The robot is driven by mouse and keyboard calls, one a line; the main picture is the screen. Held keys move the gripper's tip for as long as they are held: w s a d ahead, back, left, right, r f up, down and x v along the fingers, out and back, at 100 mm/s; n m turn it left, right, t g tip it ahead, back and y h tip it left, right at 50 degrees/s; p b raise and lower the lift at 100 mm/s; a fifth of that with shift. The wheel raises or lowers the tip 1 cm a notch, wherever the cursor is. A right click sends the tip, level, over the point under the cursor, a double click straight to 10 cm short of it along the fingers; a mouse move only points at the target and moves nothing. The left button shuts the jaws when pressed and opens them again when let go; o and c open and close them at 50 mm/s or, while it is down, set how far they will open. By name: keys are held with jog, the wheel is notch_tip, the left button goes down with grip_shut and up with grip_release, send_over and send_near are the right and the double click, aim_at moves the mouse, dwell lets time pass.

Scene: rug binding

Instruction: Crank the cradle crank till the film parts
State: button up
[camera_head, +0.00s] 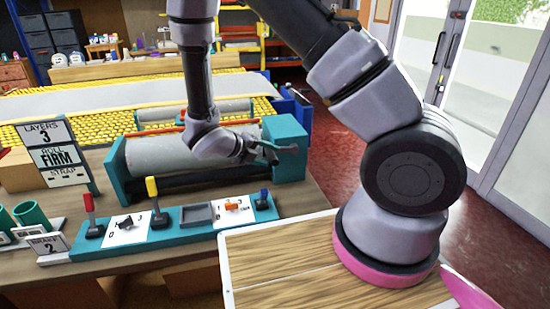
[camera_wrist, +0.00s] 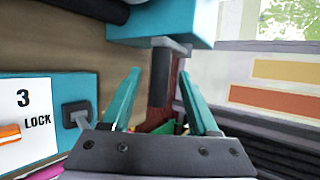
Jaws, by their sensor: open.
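The teal cradle (camera_head: 118,168) holds a thick grey roll and has a teal end box (camera_head: 287,150) on its right. My gripper (camera_head: 272,150) is in front of that box, at the roll's right end. In the wrist view the open teal fingers (camera_wrist: 158,76) stand on either side of a dark upright crank handle (camera_wrist: 160,88). A grey crank arm (camera_wrist: 165,43) joins the handle's top under the teal box. I cannot tell whether either finger touches the handle. No separate film edge can be made out. In the head view the crank is mostly hidden by my gripper.
A teal control strip (camera_head: 180,240) with red, yellow and blue levers lies in front of the cradle. A yellow slatted bed (camera_head: 70,128) is behind. Red floor is open at the right.

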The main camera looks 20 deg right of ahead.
jog(key=v, duration=0.6)
jog(key=shift+d, duration=0.1)
dwell(1.5)
jog(key=s+d+r+n+y, duration=0.4)
jog(key=r+n, duration=0.6)
jog(key=s+d+r+n+t+y, duration=0.1)
jog(key=s+d+r+n+y, duration=0.3)
jog(key=r+n, duration=0.5)
jog(key=s+d+r+n+t+y, duration=0.1)
jog(key=s+d+r+n+y, duration=0.3)
jog(key=r+n, duration=0.6)
notch_tip(320, 180, up, 3)
jog(key=shift+s+d+f+n, duration=0.1)
jog(key=shift+s+d+n, duration=0.1)
jog(key=shift+s+n, duration=0.1)
